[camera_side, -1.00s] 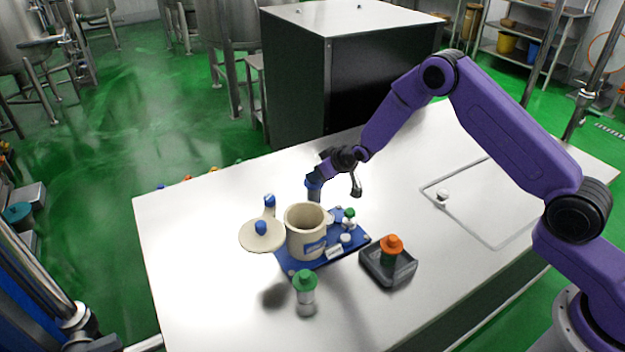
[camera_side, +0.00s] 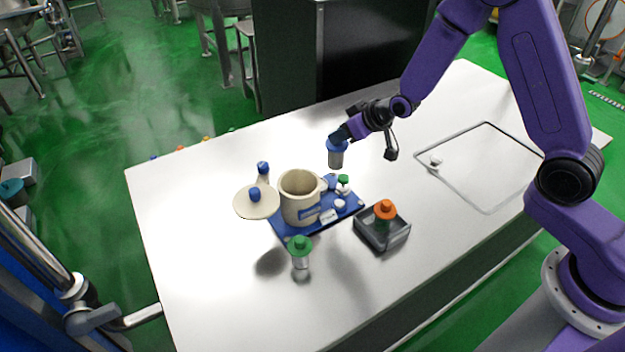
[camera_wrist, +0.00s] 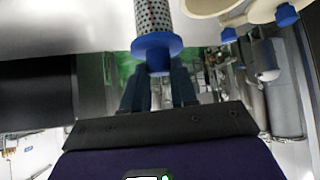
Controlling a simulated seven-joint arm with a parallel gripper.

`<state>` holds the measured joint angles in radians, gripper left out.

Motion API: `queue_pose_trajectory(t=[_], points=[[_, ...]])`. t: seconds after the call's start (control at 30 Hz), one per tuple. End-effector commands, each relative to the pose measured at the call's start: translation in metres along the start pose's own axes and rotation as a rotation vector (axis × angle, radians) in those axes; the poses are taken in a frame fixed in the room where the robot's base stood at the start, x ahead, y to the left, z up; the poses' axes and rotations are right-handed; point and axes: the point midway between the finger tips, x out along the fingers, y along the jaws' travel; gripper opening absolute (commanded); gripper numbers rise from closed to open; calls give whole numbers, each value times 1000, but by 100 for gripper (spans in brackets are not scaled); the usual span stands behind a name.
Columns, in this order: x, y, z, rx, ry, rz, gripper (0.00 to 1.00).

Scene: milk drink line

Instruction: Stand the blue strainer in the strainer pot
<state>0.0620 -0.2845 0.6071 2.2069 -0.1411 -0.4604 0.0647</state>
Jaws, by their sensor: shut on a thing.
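The blue strainer (camera_side: 336,155) is a perforated metal cylinder with a blue collar. My gripper (camera_side: 345,134) is shut on its blue top and holds it nearly upright in the air, behind and right of the beige pot. In the wrist view the strainer (camera_wrist: 154,18) stands out from between the two fingers (camera_wrist: 158,88). In the wrist view part of the pot (camera_wrist: 208,6) shows at the top right, apart from the strainer. The pot's inside bottom is hidden.
A round beige lid (camera_side: 246,205) with a blue knob is left of the pot. A green-topped strainer (camera_side: 299,252) stands in front. An orange-topped one (camera_side: 385,210) sits in a grey tray (camera_side: 370,240). A small green-topped item (camera_side: 343,182) is right of the pot. The table's right side is mostly clear.

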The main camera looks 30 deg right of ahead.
Motion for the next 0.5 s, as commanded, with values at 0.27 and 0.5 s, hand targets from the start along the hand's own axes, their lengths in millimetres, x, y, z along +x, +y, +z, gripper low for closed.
queue_pose_trajectory(t=[0.27,0.5], points=[[-20,-12,-30,-35,6,-39,0],[-7,-46,-44,-134,15,-146,0]])
